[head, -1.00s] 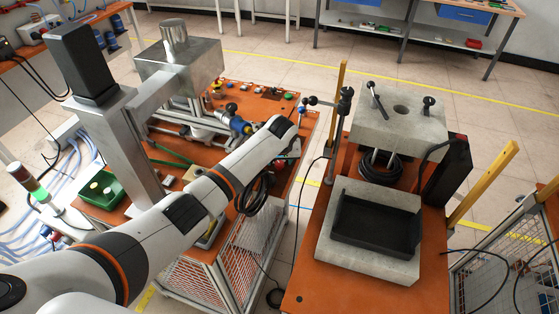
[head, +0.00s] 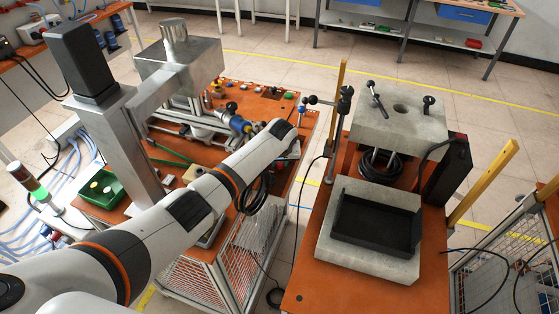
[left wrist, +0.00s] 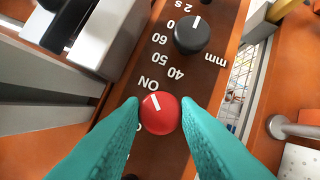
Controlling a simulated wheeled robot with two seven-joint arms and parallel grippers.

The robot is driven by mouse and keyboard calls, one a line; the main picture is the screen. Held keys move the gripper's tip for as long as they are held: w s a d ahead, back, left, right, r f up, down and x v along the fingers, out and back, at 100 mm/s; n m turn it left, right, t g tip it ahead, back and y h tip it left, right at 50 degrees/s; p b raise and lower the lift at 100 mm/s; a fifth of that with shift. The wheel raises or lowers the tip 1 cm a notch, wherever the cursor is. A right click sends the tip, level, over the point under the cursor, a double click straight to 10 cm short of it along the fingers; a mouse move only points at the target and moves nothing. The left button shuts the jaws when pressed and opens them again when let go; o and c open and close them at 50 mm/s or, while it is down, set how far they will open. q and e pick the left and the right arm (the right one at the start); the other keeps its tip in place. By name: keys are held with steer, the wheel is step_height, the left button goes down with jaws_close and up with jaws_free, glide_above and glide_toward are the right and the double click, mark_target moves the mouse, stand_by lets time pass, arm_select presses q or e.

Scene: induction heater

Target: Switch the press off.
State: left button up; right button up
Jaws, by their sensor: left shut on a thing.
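In the left wrist view, a round red knob (left wrist: 161,113) with a white pointer line sits on a brown panel (left wrist: 167,66). Its line points up and slightly left, toward the printed word ON. Part of another label shows at its left, mostly covered by a finger. The teal fingers of my left gripper (left wrist: 160,118) are closed on the knob from both sides. In the head view, my left arm reaches over the orange bench (head: 262,95); its fingers and the knob are hidden there.
A black dial (left wrist: 191,34) with a millimetre scale sits above the red knob. A grey metal machine (head: 178,68) stands on the left bench. A concrete-coloured block with a black tray (head: 375,225) stands on the right table. Open floor lies behind.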

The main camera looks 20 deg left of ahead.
arm_select(q)
steer(key=shift+d+n, duration=0.15)
steer(key=shift+n, duration=0.55)
steer(key=shift+n+g+y, duration=0.3)
steer(key=shift+n+y, duration=0.2)
steer(key=shift+n, duration=0.4)
steer(key=n+b, duration=0.2)
steer(key=shift+w+d+f+n+g+y, duration=0.1)
steer(key=shift+w+f+n+g+y, duration=0.05)
steer(key=shift+n+g+y, duration=0.2)
steer(key=n+g+b, duration=0.1)
steer(key=n+b, duration=0.2)
steer(key=b, duration=0.2)
steer(key=n+g+y+b, duration=0.1)
steer(key=n+b, duration=0.2)
steer(key=b, duration=0.1)
steer(key=shift+w+n+g+b, duration=0.2)
steer(key=shift+n+g+b, duration=0.05)
steer(key=shift+n+b, duration=0.5)
steer(key=shift+b, duration=0.3)
steer(key=shift+r, duration=0.2)
steer(key=o, duration=1)
steer(key=shift+c, duration=0.2)
